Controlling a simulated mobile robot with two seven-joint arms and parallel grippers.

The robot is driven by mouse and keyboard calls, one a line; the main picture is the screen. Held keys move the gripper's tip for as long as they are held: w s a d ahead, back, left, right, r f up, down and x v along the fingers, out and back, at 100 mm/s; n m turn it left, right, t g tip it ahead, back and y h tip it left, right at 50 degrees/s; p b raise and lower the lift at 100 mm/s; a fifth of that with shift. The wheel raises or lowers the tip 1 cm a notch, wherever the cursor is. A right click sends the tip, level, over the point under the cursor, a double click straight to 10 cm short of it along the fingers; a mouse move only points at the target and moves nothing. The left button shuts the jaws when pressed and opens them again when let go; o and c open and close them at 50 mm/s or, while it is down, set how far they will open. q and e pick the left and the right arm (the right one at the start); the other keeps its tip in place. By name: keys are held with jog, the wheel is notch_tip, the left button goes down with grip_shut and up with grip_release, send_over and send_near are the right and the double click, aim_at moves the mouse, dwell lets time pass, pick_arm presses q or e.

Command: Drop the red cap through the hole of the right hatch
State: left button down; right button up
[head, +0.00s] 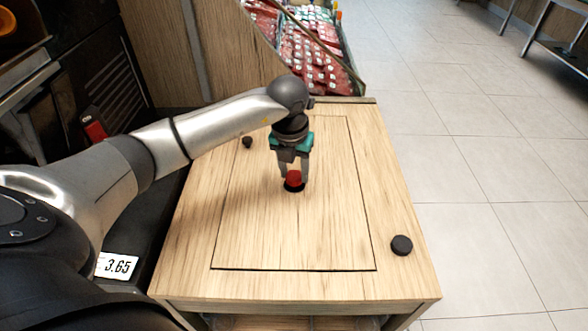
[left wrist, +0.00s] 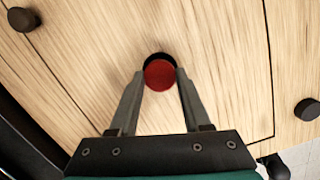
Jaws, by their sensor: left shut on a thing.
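My left gripper (head: 293,178) is shut on the red cap (head: 294,178), which sits between its fingertips over the hatch (head: 330,235). The hatch is a wooden panel with a dark outline in the tabletop. The dark round hole (head: 293,188) shows just below the cap. In the left wrist view the cap (left wrist: 160,75) covers most of the hole (left wrist: 158,56), with a black crescent of it visible at the far side. I cannot tell how high the cap is above the hole. My right gripper is not in view.
A black knob (head: 401,245) is on the wooden top (head: 410,275) at the right, outside the hatch outline. A smaller dark knob (head: 247,142) is at the upper left. A price label (head: 117,266) is at the left. Red packages (head: 310,55) are stacked behind. Tiled floor lies to the right.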

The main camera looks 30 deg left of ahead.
pick_arm(q)
grip_release()
dwell(0.6)
jog(key=shift+r, duration=0.1)
dwell(0.6)
notch_tip(320, 180, up, 7)
jog(key=p, duration=0.6)
